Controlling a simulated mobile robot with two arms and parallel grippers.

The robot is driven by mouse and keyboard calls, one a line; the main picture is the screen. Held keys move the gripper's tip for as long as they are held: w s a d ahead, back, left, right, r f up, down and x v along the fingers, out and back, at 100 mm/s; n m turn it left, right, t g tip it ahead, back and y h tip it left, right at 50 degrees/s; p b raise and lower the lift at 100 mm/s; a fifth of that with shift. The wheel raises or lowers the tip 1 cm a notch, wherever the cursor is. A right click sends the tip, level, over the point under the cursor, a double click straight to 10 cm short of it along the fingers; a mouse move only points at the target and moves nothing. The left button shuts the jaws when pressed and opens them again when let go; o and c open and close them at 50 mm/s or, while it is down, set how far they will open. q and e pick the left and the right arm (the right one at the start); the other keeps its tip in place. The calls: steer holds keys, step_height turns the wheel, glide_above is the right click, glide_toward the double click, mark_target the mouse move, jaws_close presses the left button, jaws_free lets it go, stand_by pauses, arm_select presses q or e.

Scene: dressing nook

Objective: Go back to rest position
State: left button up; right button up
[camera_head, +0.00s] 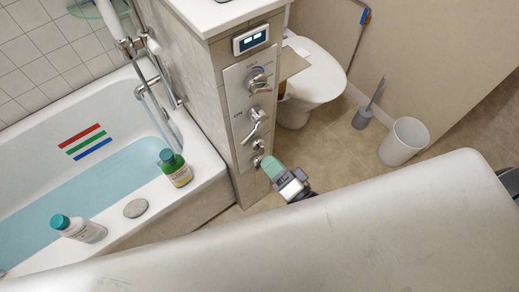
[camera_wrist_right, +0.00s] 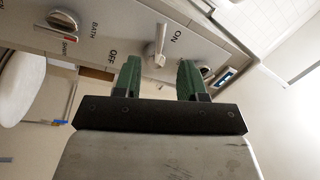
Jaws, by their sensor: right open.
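My right gripper (camera_head: 272,168) is beside the lower end of the tap panel (camera_head: 240,95) on the tiled pillar. In the right wrist view its two green fingers (camera_wrist_right: 160,80) are apart with nothing between them. A metal lever (camera_wrist_right: 155,48) on the panel shows just beyond the fingers, between the words OFF and ON. The head view shows this panel with a lever (camera_head: 254,122) and round knobs (camera_head: 258,82). I cannot tell whether a finger touches the panel. My left gripper is not seen.
A bathtub (camera_head: 205,160) with blue water is at the left. A toilet (camera_head: 318,75), brush (camera_head: 364,115) and bin (camera_head: 402,142) are beyond the pillar. Floor between is clear.

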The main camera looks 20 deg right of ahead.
steer(key=shift+v, duration=0.8)
steer(key=s+d+f+n+g+h, duration=0.2)
steer(key=f+g, duration=0.1)
steer(key=f, duration=0.6)
steer(key=s+d+f+n+g+h, duration=0.2)
steer(key=d+f, duration=0.1)
steer(key=f, duration=0.5)
steer(key=s+d+f+n+g+h, duration=0.1)
steer(key=d+f+n+g, duration=0.15)
steer(key=f, duration=0.65)
steer(key=s+d+f+n+g+h, duration=0.1)
steer(key=s+f+g, duration=0.4)
steer(key=s, duration=0.5)
steer(key=s+d+f+n+g+h, duration=0.1)
steer(key=s+f+n+g+h, duration=0.1)
steer(key=s+f, duration=0.6)
steer(key=s+n+g, duration=0.1)
steer(key=s+g, duration=0.1)
steer(key=s, duration=0.1)
steer(key=shift+s+d+g+p, duration=0.2)
steer(key=shift+d+g+p, duration=0.15)
steer(key=shift+d+p, duration=0.05)
